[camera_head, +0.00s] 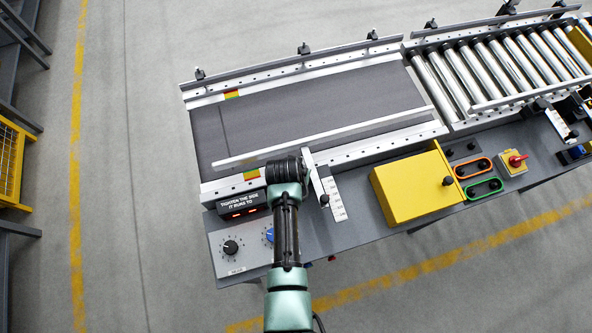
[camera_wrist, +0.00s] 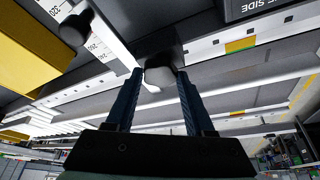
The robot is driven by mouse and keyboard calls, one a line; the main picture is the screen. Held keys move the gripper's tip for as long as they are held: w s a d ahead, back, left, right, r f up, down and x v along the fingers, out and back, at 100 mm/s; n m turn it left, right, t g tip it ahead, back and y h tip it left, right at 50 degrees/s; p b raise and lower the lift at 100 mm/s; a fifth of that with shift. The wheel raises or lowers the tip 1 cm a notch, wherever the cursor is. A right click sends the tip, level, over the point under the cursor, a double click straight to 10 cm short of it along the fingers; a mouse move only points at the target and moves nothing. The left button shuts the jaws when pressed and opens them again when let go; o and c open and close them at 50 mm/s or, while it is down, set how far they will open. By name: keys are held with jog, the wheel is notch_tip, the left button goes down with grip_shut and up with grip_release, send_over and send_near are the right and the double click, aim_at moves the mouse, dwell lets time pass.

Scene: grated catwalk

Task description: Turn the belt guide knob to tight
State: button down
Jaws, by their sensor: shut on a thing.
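My gripper (camera_wrist: 160,85) is shut on a dark knob (camera_wrist: 160,68), which sits between the two blue fingertips in the wrist view. In the head view my gripper (camera_head: 302,168) is at the near side of the belt, and my wrist hides the held knob. A silver guide rail (camera_head: 340,135) runs over the grey belt (camera_head: 300,110). A white scale plate (camera_head: 334,200) carries another black knob (camera_head: 324,200), which also shows in the wrist view (camera_wrist: 75,30), apart from my fingers. Any tight marking on the held knob is not readable.
A black sign (camera_head: 240,206) reads "TIGHTEN THE SIDE IT RUNS TO". A black dial (camera_head: 231,247) and a partly hidden blue dial (camera_head: 268,235) sit on the near panel. A yellow box (camera_head: 412,188) and red switch (camera_head: 517,160) stand right. Rollers (camera_head: 500,70) continue beyond the belt.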

jog(key=shift+c, duration=1.3)
grip_release()
jog(key=shift+r, duration=0.1)
jog(key=v, duration=1.2)
jog(key=shift+s+r, duration=0.3)
jog(key=shift+a, duration=0.1)
